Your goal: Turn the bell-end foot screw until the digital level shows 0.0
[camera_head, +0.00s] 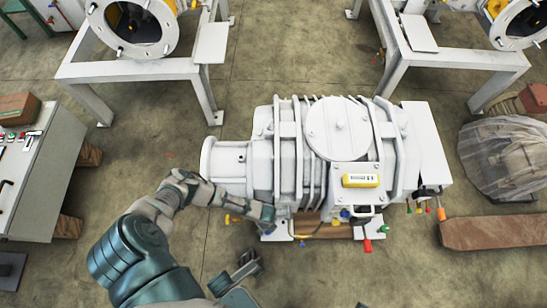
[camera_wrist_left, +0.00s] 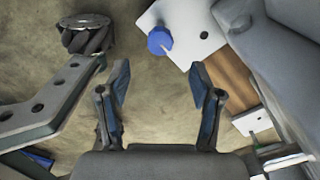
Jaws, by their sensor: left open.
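The white vacuum pump (camera_head: 262,150) lies in the middle of the head view. A yellow digital level (camera_head: 360,180) sits on its flat top plate; its reading is too small to make out. My left gripper (camera_head: 270,212) is beside the pump's near left side, low by a foot plate (camera_head: 276,233). In the left wrist view my left gripper (camera_wrist_left: 158,95) is open and empty. My right gripper is not in view.
Red (camera_head: 367,245) and green (camera_head: 385,229) knobs stick out at the pump's near right side. A wooden beam (camera_head: 490,232) lies at the right. A control cabinet (camera_head: 40,165) stands at the left. White frames (camera_head: 140,70) stand behind. Floor left of the pump is clear.

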